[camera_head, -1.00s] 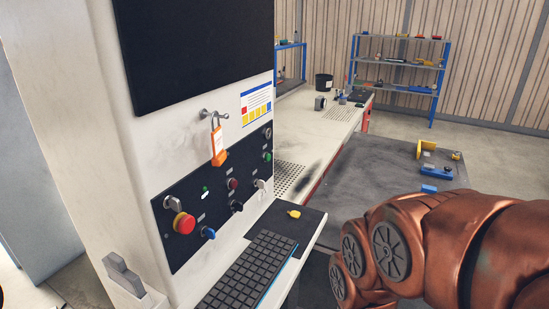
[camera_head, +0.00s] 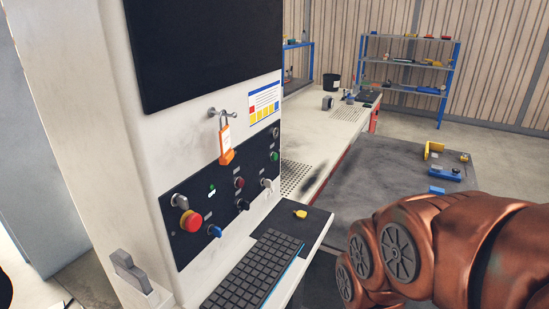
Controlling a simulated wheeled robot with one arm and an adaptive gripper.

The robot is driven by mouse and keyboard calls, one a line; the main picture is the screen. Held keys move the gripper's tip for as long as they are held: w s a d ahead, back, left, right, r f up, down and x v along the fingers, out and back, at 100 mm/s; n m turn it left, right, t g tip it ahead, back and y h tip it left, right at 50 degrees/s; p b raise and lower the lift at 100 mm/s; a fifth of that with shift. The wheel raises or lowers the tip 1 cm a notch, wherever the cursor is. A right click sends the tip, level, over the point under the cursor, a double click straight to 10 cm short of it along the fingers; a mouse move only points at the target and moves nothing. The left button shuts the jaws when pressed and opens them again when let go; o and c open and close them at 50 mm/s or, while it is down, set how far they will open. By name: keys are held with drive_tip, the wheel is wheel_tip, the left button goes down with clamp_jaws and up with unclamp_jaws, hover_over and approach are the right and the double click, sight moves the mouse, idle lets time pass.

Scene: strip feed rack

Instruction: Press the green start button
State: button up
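The green button (camera_head: 274,156) sits at the right side of the black control panel (camera_head: 190,247) on the pale machine cabinet. A small lit green spot (camera_head: 212,189) also shows on the panel's upper left part. My copper-coloured arm fills the lower right, apart from the panel. My gripper is outside the view, so its state does not show. Nothing covers the green button.
The panel also bears a red mushroom knob (camera_head: 191,221), a blue knob (camera_head: 215,231) and a small red button (camera_head: 239,183). A keyboard (camera_head: 255,272) and a yellow object (camera_head: 301,214) lie on the shelf below.

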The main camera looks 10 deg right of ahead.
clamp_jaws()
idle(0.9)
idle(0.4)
